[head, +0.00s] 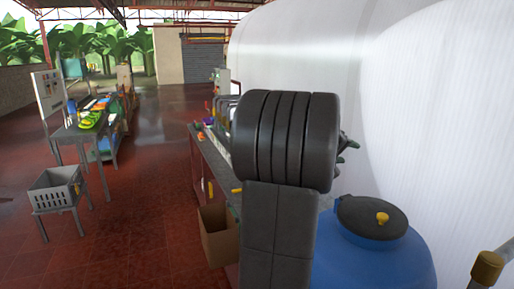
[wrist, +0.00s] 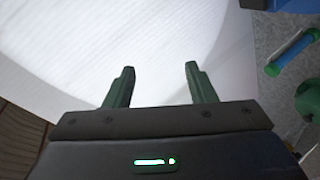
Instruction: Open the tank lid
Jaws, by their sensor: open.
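A blue tank (head: 372,262) stands at the lower right of the head view. In the head view my own arm hides most of the gripper; only a dark green tip shows right of the arm. The tank lid cannot be made out in the wrist view.
A counter with small items (head: 200,137) runs behind my arm, with a cardboard box (head: 217,235) beside it. A brown-capped pipe (head: 487,268) stands at the lower right. A large white tank (head: 300,50) fills the right side. A table (head: 75,131) and grey crate (head: 56,188) stand left; the red floor between is clear.

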